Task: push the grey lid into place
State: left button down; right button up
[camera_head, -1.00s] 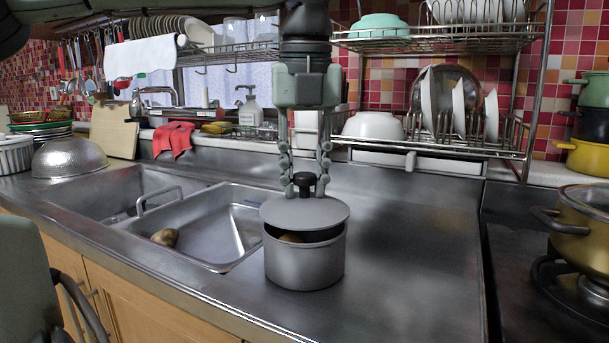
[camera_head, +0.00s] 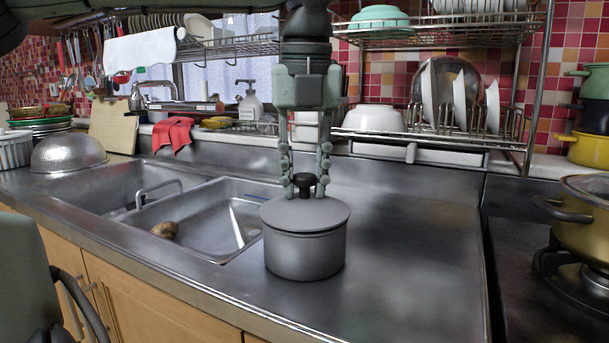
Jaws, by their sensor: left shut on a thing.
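The grey lid (camera_head: 304,213) lies on the grey pot (camera_head: 304,256), which stands on the steel counter to the right of the sink. The lid looks nearly level and covers the pot's opening, with no clear gap at the front. Whether it is fully seated all round cannot be told. My left gripper (camera_head: 305,183) points down from above and is shut on the lid's black knob (camera_head: 305,182). The inside of the pot is hidden. My right gripper is not in view.
The sink (camera_head: 210,215) with a potato (camera_head: 165,230) in it is to the left. A wire dish rack (camera_head: 440,140) stands behind. A gold pot (camera_head: 580,225) sits on the stove at the right. The counter right of the grey pot is clear.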

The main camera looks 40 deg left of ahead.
pick_arm(q)
jog(key=shift+f, duration=0.25)
jog(key=c, duration=1.2)
grip_release()
jog(key=shift+o, duration=0.2)
notch_tip(320, 180, up, 12)
jog(key=s+d, duration=0.1)
